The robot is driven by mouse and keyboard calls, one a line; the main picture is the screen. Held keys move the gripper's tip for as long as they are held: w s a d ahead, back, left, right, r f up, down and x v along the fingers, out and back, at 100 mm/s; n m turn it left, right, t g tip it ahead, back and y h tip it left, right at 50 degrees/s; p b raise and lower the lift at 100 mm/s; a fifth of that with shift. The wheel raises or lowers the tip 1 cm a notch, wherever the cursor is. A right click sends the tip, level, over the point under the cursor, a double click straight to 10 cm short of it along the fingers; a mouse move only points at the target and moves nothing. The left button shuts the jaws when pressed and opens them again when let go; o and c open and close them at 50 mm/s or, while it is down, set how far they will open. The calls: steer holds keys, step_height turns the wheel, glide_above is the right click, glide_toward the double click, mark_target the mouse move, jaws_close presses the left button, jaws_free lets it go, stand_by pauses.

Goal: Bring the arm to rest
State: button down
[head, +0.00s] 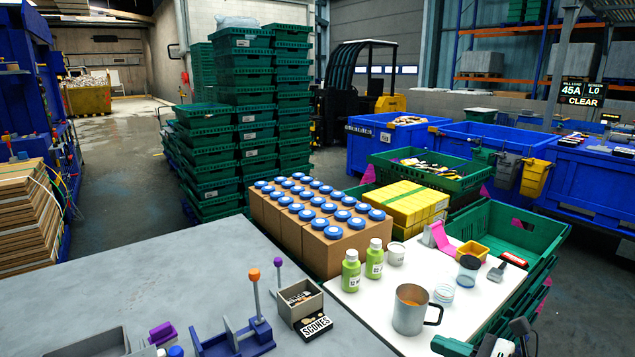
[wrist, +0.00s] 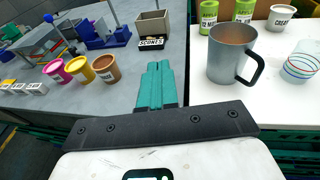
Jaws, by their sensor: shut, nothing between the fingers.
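My gripper (wrist: 158,72) shows in the wrist view with its two teal fingers pressed together and nothing between them.
A steel mug (head: 409,309) stands on the white board near green bottles (head: 350,270). A small open box (head: 300,299) with a SCONES label and a blue clamp fixture (head: 232,338) stand on the grey worktop. Pink, yellow and brown cups (wrist: 105,68) stand left of my fingers.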

steer(key=s+f+n+g+h, duration=0.55)
steer(key=s+f+n, duration=0.65)
steer(key=s+f, duration=0.35)
steer(key=s+d+f+n+g+h, duration=0.1)
steer(key=s+n+g+h, duration=0.1)
steer(key=s+n, duration=0.5)
steer(key=s+d+f+n+g+h, duration=0.1)
steer(key=s+n+h, duration=0.3)
steer(key=s, duration=1.1)
steer(key=d+n+g, duration=0.1)
steer(key=n, duration=0.2)
steer(key=shift+s+d+f, duration=0.15)
steer(key=shift+d+f, duration=0.05)
steer(key=shift+f, duration=0.1)
